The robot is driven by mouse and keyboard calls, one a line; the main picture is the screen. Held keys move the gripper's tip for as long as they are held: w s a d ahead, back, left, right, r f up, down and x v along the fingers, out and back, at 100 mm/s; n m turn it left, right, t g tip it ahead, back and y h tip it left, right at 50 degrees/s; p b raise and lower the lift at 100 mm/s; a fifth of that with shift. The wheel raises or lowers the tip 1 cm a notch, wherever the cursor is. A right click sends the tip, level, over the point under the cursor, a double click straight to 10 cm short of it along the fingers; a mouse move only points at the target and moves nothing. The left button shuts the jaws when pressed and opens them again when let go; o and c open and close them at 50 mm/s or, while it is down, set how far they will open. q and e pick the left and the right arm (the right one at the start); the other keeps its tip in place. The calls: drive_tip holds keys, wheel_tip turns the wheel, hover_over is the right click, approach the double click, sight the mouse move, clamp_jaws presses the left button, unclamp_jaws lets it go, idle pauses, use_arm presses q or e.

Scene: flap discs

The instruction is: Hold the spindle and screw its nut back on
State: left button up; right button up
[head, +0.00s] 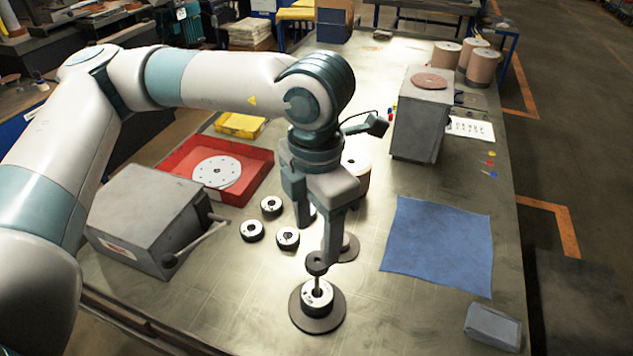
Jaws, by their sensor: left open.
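The spindle stands near the table's front middle: a dark round disc (303,318) with a pale ring (317,294) on it and a thin dark post. A dark round knob-like piece (317,262) shows at the post's top; I cannot tell whether it is the nut. My left gripper (317,240) is open and points down just above and behind this piece; its right finger overlaps it in the picture, and contact is unclear. Several loose dark rings with pale tops, such as one ring (288,238), lie to the left. My right gripper is out of view.
A grey box with a lever (150,215) and a red tray (258,165) with a white disc stand left. A blue cloth (438,245) and a small grey block (493,326) lie right. A grey block (418,120) stands at the back. Another disc (350,248) is partly hidden behind my finger.

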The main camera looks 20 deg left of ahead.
use_arm(q)
wheel_tip(320, 180, up, 11)
drive_tip(key=b, duration=0.2)
drive_tip(key=shift+r, duration=0.2)
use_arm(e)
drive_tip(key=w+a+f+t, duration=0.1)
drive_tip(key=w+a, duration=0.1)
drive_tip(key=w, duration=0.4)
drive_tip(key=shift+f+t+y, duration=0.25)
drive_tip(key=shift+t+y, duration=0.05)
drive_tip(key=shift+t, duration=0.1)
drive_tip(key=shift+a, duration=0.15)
